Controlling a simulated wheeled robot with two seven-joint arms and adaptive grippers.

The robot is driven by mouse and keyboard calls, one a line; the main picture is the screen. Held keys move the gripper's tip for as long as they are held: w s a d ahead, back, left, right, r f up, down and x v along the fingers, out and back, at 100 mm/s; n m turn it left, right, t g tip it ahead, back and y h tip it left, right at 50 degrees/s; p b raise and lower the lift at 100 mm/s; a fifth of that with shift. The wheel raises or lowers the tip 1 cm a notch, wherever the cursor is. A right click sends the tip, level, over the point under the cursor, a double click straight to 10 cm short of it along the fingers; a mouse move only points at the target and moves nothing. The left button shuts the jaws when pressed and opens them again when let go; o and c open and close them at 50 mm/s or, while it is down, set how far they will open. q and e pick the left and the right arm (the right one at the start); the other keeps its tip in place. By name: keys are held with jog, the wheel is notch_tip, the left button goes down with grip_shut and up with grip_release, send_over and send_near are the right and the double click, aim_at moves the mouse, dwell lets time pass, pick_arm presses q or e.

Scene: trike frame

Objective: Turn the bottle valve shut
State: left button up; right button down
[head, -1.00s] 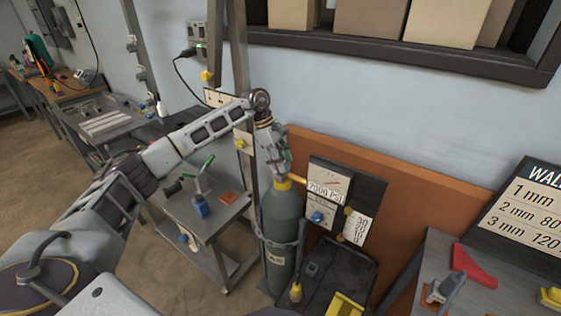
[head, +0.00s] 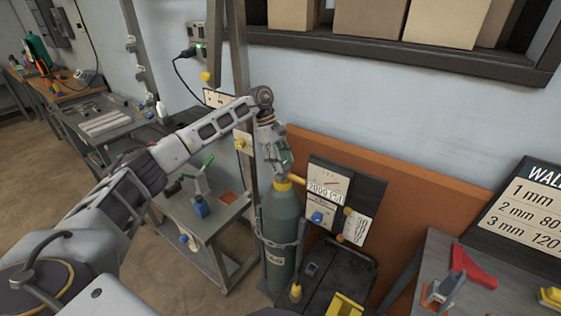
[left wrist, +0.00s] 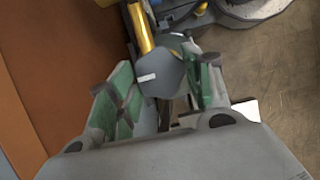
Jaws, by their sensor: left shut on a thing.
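The bottle (head: 282,225) is a tall grey-green gas cylinder, upright, with a chain or strap around its middle. Its yellow neck (head: 283,185) is at the top, just below my left gripper (head: 281,163). In the left wrist view the valve knob (left wrist: 160,72), dark grey with a white mark, sits between the green finger pads of my left gripper (left wrist: 158,95). The gripper is shut on it from above. A brass-yellow outlet (left wrist: 143,30) sticks out beside the knob. My right gripper shows in neither view.
A gauge panel (head: 328,172) reading about 2000 psi stands right of the bottle. A black cart (head: 345,275) is at the bottle's foot. A small grey table (head: 225,215) stands left, a grey bench (head: 440,250) right.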

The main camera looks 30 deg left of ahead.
pick_arm(q)
jog(key=o, duration=1.1)
jog(key=shift+c, duration=0.2)
jog(key=v, duration=1.2)
jog(key=shift+d, duration=0.1)
